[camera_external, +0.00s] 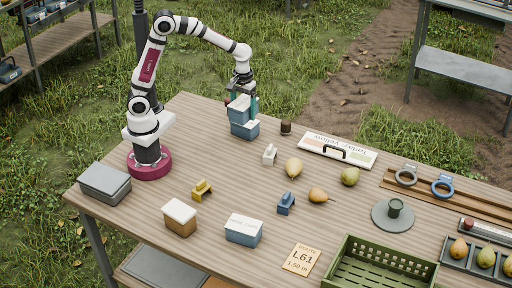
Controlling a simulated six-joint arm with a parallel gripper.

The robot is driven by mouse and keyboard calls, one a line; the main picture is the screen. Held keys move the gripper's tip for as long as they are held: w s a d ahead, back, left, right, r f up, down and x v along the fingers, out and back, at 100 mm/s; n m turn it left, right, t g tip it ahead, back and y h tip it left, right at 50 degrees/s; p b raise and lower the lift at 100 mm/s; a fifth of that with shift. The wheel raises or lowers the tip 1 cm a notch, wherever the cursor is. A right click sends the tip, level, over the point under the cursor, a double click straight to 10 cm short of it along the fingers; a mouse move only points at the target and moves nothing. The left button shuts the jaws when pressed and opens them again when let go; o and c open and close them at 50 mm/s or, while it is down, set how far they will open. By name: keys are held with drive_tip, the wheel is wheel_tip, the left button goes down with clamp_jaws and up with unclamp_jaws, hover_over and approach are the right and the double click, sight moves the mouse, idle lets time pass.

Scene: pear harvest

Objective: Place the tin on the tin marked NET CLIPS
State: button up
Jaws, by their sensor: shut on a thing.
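My gripper (241,98) is shut on a small blue tin (238,114) near the far edge of the table. The held tin is directly above another blue tin with a pale lid (244,131), nearly level. The two look touching or almost touching; I cannot tell which. Lettering on the lower tin cannot be read. A third blue tin with a white lettered lid (244,230) stands near the front of the table; its words are too small to read surely. A brown tin with a white lid (180,218) stands left of it.
A dark cup (286,128) and a white sign (337,150) stand right of the stacked tins. Clips, pears and a grey box (105,183) are spread about. A green crate (382,265) is at front right. Bare table lies left of the tins.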

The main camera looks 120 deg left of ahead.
sight(243, 105)
drive_tip(key=s+a, duration=0.1)
drive_tip(key=a+n, duration=0.1)
drive_tip(key=shift+s+a+f, duration=0.2)
drive_tip(key=shift+s+a, duration=0.2)
drive_tip(key=s+a+f, duration=0.1)
drive_tip(key=a+f, duration=0.1)
drive_tip(key=a, duration=0.1)
drive_tip(key=s+a+f, duration=0.2)
drive_tip(key=a, duration=0.1)
drive_tip(key=s+a+f, duration=0.1)
drive_tip(key=a+f, duration=0.1)
drive_tip(key=a, duration=0.1)
drive_tip(key=shift+s, duration=0.2)
wheel_tip(243, 105, down, 3)
drive_tip(key=shift+f, duration=0.6)
